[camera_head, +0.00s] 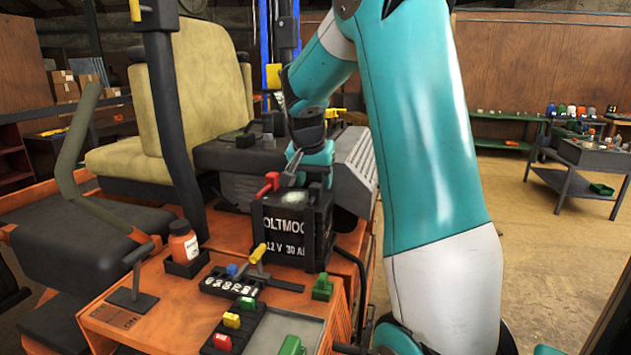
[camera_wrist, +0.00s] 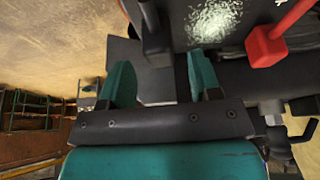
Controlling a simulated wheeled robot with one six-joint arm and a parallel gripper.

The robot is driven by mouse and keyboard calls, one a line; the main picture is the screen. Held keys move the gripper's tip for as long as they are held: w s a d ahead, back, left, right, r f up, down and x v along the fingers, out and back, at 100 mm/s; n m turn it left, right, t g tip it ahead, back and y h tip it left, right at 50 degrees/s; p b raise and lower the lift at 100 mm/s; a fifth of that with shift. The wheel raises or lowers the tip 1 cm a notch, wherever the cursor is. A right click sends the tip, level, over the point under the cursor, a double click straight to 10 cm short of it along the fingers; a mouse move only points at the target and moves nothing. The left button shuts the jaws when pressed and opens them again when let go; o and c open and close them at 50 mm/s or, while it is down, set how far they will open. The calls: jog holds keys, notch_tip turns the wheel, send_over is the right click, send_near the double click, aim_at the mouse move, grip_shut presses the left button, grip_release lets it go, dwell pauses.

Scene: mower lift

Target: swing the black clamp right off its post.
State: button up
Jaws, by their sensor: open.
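The black battery (camera_head: 291,228) sits on the orange machine, its lettered side facing me. The red clamp (camera_head: 268,184) is on its top at the left in the head view; it also shows at the upper right of the wrist view (camera_wrist: 268,45). A dark upright piece (camera_wrist: 151,28), which looks like the black clamp, is just beyond and between my fingertips in the wrist view. Its post is not clear. My gripper (camera_wrist: 160,72) is open, with teal fingers apart and nothing clearly held. In the head view my gripper (camera_head: 312,160) is low over the battery's right side, partly hiding it.
Pale crust (camera_wrist: 213,20) lies on the battery top between the clamps. A ribbed grey cover (camera_head: 355,165) stands close behind on the right. A yellow-handled lever (camera_head: 258,253), an orange bottle (camera_head: 183,242) and small coloured blocks are in front. Open floor lies to the right.

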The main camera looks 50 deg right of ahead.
jog(key=shift+x, duration=1.35)
grip_shut()
